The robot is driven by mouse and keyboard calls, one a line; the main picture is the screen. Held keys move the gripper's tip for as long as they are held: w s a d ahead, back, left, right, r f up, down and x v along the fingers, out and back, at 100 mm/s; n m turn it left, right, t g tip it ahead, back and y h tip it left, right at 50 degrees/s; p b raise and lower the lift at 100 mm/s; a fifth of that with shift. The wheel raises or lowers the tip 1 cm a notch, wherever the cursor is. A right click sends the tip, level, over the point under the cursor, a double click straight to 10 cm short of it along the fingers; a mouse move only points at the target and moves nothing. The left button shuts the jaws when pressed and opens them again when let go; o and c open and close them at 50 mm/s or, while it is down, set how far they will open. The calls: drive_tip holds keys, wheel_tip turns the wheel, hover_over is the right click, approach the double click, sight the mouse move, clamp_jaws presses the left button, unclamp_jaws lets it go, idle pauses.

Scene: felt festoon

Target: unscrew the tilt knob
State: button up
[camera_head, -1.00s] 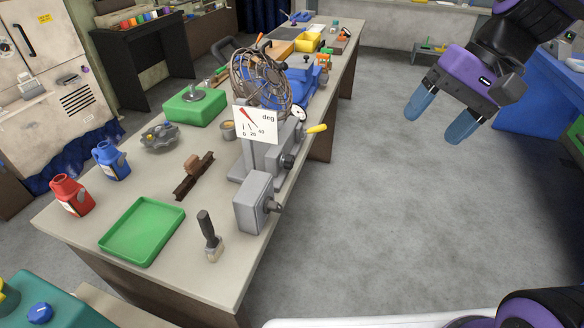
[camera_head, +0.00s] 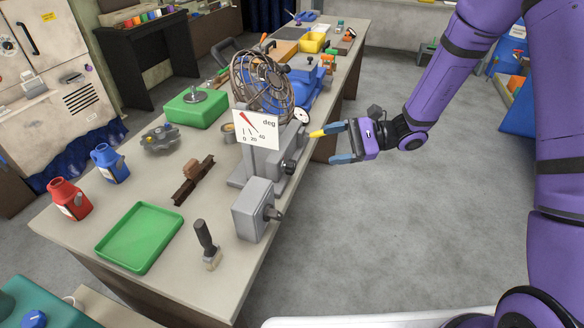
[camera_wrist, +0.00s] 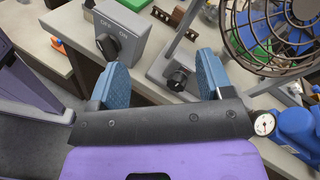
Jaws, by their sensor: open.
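The tilt knob looks to be the dark round knob (camera_head: 289,167) on the side of the grey fan stand (camera_head: 262,165), below the white "deg" scale (camera_head: 256,127). In the wrist view the knob (camera_wrist: 177,80) shows between my two blue fingers, beyond them. My gripper (camera_head: 334,145) is open and empty, off the bench's right edge. It points left toward the stand, with a clear gap to the knob. One finger overlaps the end of a yellow handle (camera_head: 318,133) in the head view; I cannot tell whether they touch.
A grey ON/OFF box (camera_wrist: 122,28) with its own dark knob (camera_wrist: 108,45) stands beside the stand. The caged fan (camera_head: 262,82) rises above the stand. A blue machine with a gauge (camera_wrist: 264,124) is near. Floor at right is free.

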sight(294, 168)
drive_tip(key=w+f+m+t+y, duration=0.15)
drive_tip(key=f+m+t, duration=0.25)
drive_tip(key=f, duration=0.4)
drive_tip(key=w+f+m+t+h, duration=0.1)
drive_tip(key=w+f+m+t, duration=0.25)
drive_tip(key=f, duration=0.35)
drive_tip(key=shift+g+y, duration=0.25)
drive_tip(key=x, duration=1.1)
drive_tip(key=shift+s+f, duration=0.15)
drive_tip(key=c, duration=0.9)
